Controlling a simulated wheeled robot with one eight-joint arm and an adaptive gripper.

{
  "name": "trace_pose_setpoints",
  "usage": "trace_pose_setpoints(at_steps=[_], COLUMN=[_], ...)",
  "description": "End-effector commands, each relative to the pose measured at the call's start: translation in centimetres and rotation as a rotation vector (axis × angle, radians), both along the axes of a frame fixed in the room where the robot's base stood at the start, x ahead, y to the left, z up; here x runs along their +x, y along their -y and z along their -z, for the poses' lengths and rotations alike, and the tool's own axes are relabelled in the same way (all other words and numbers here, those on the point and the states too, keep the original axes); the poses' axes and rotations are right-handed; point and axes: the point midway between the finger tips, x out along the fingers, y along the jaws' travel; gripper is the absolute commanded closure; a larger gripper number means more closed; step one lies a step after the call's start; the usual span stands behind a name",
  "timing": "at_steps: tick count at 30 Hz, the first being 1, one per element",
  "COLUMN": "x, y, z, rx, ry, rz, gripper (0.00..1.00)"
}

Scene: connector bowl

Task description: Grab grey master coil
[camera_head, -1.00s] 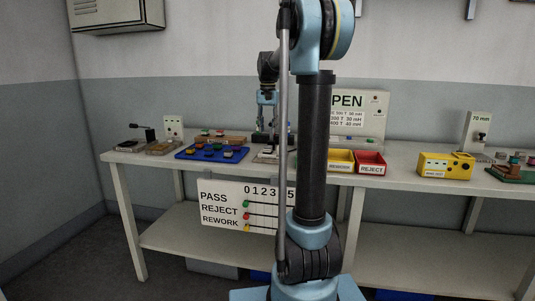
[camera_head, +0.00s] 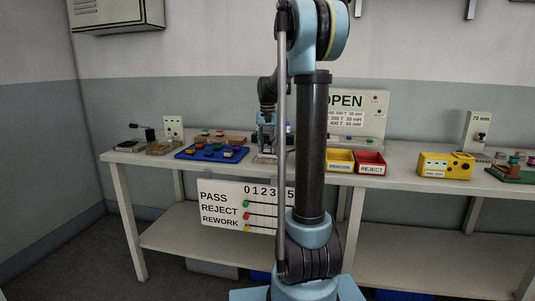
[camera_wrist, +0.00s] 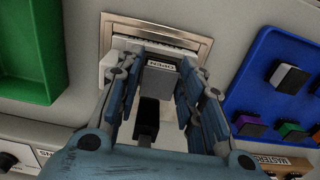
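My gripper (camera_wrist: 162,75) points down over a light fixture with a metal-edged plate (camera_wrist: 190,38) in the wrist view. Its two fingers stand apart, one on each side of a small grey-topped block (camera_wrist: 161,66) with a pale, lettered label. The block looks like the grey coil, but I cannot be sure. Any contact between fingers and block is unclear. A black post (camera_wrist: 147,118) shows between the fingers, nearer the palm. In the head view my gripper (camera_head: 266,145) is low at the bench, partly hidden by my own arm.
A blue tray (camera_wrist: 252,95) with several coils lies to the right in the wrist view; a MASTERS label (camera_wrist: 272,161) is below it. A green bin (camera_wrist: 28,60) is at left. In the head view, yellow (camera_head: 340,167) and red (camera_head: 370,170) bins stand right of my arm.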

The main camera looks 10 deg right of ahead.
Motion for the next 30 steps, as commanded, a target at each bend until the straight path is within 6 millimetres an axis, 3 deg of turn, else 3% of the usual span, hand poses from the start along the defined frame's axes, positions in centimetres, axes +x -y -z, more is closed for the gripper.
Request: trace_pose_setpoints(at_steps=[3, 7, 20, 30], x=[0.0, 0.0, 0.0, 0.0], y=[0.0, 0.0, 0.0, 0.0], z=[0.0, 0.0, -1.0, -6.6], rx=[0.000, 0.000, 0.000, 0.000], ry=[0.000, 0.000, 0.000, 0.000], rz=[0.000, 0.000, 0.000, 0.000], gripper=[0.65, 0.94, 0.95, 0.95])
